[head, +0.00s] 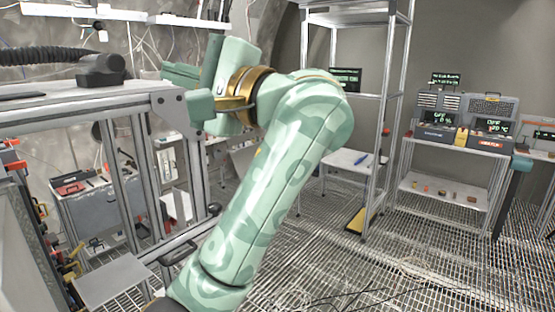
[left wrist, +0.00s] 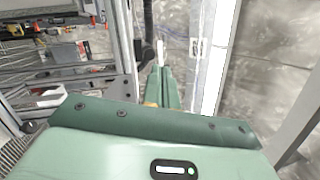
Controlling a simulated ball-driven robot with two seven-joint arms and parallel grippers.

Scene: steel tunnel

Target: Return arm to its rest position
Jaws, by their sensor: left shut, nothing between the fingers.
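My left arm (head: 270,170), pale green with a darker pattern, rises through the middle of the head view and bends at the top back to the left. My left gripper (left wrist: 162,85) shows in the left wrist view as narrow green fingers shut together, with nothing between them. In the head view the dark green hand end (head: 182,75) is partly hidden behind my own wrist links, above the end of a grey metal frame. I cannot tell the gap between them. My right gripper does not show.
A grey metal bench frame (head: 85,104) stands at the left, close to my left arm. A tall metal rack (head: 385,110) and a shelf with instruments (head: 445,190) stand at the back right. The grated floor (head: 400,265) is open at the lower right. A pale upright (left wrist: 215,55) is near the fingers.

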